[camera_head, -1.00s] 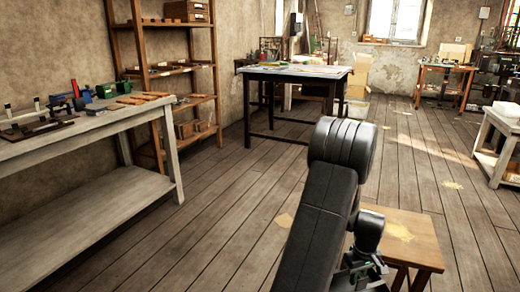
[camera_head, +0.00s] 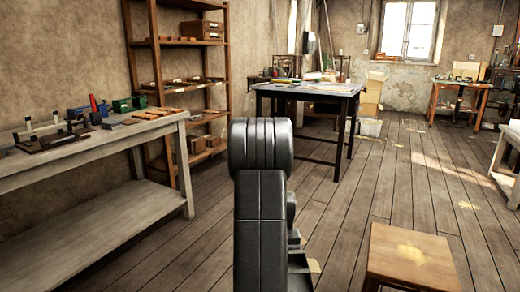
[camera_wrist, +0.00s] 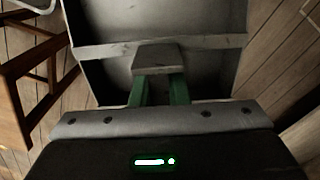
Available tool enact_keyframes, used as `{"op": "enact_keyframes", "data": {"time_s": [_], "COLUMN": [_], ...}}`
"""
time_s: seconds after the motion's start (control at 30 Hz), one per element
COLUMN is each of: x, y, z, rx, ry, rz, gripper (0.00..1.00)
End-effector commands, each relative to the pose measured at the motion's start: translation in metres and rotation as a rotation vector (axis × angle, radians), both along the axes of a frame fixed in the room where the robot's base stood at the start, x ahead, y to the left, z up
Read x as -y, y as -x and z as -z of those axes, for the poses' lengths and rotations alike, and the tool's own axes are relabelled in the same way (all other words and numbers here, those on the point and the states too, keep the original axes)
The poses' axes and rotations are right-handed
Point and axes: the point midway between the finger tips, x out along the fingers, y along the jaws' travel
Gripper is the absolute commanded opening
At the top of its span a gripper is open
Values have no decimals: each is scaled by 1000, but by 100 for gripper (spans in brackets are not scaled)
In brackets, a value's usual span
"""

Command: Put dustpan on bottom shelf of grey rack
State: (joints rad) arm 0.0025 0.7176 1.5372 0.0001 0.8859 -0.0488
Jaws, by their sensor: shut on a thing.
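In the wrist view my gripper (camera_wrist: 159,88) has its green fingers closed on the short grey handle block of a grey metal pan, the dustpan (camera_wrist: 205,75). The dustpan fills much of the upper middle of that view, and its far end is cut off by the top edge. Wooden floor shows on both sides of it. In the head view my dark arm stands upright in the middle, and the gripper and dustpan are hidden. I cannot make out a grey rack for certain in either view.
A grey-white workbench (camera_head: 95,158) with tools and a low shelf stands at left. Behind it is a brown wooden shelf unit (camera_head: 158,45). A dark-legged table (camera_head: 318,88) stands mid-room. A small wooden stool (camera_head: 410,255) is near at right. Open floor lies between them.

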Motion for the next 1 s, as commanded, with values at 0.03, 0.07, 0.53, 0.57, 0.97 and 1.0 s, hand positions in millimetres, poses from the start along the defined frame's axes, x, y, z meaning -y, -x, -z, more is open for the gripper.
{"op": "enact_keyframes", "data": {"time_s": [0.03,0.07,0.53,0.57,0.97,1.0], "x": [-15,-23,-67,-67,-67,-67], "y": [-1,-2,1,1,5,5], "z": [-4,-6,-42,-44,-77,-80], "rx": [2,2,0,0,0,-1], "ry": [0,0,0,0,0,0], "rz": [1,7,47,47,46,46], "gripper": [0,0,0,0,0,0]}}
